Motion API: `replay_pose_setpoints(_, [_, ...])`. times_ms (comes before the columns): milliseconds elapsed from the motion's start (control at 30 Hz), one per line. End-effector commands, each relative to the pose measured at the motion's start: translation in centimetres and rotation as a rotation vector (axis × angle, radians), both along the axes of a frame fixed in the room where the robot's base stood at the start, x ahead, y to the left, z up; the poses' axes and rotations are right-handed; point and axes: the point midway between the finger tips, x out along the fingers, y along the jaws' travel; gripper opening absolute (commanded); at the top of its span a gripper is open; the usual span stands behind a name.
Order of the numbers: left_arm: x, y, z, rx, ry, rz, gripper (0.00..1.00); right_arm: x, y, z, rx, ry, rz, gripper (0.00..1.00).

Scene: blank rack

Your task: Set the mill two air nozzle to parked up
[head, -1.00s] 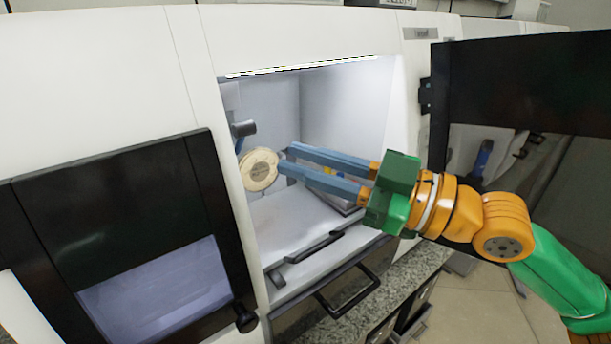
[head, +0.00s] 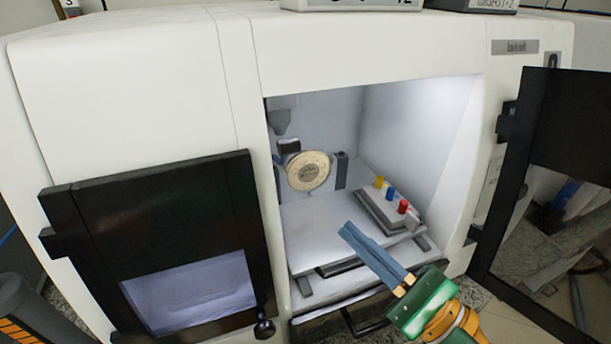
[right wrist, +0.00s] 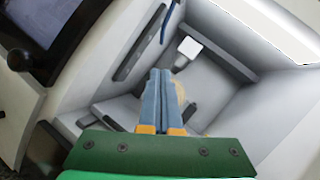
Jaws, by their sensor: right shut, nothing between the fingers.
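The open mill bay holds a round beige disc (head: 307,171) standing upright at the back. A dark angled fitting (head: 288,147) sits at the disc's upper left, below the grey spindle (head: 281,120); I cannot tell for certain whether it is the air nozzle. My right gripper (head: 352,234) is shut and empty, with its blue fingers together at the front of the bay, apart from the disc and fitting. In the right wrist view the shut fingers (right wrist: 160,78) point into the bay. My left gripper is not in view.
A grey block (head: 392,212) with yellow, blue and red pieces stands at the bay's right. The open black door (head: 510,180) is at the right, and a black windowed panel (head: 165,230) at the left. The bay floor's middle (head: 310,225) is clear.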

Motion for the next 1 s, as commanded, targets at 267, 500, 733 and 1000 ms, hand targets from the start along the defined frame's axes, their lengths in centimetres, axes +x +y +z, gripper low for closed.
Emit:
replay_pose_setpoints(267, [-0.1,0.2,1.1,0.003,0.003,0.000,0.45,4.3,3.9,2.3,0.003,-0.002,0.000,0.00])
replay_pose_setpoints(500, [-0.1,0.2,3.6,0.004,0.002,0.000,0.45,6.0,6.7,4.8,0.000,-0.002,-0.001,0.00])
replay_pose_setpoints(733, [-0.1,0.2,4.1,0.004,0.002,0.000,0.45,6.2,7.6,5.4,-0.003,-0.001,-0.003,0.00])
replay_pose_setpoints(1000, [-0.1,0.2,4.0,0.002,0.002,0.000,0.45,6.2,7.6,5.3,-0.003,-0.001,-0.003,0.00])
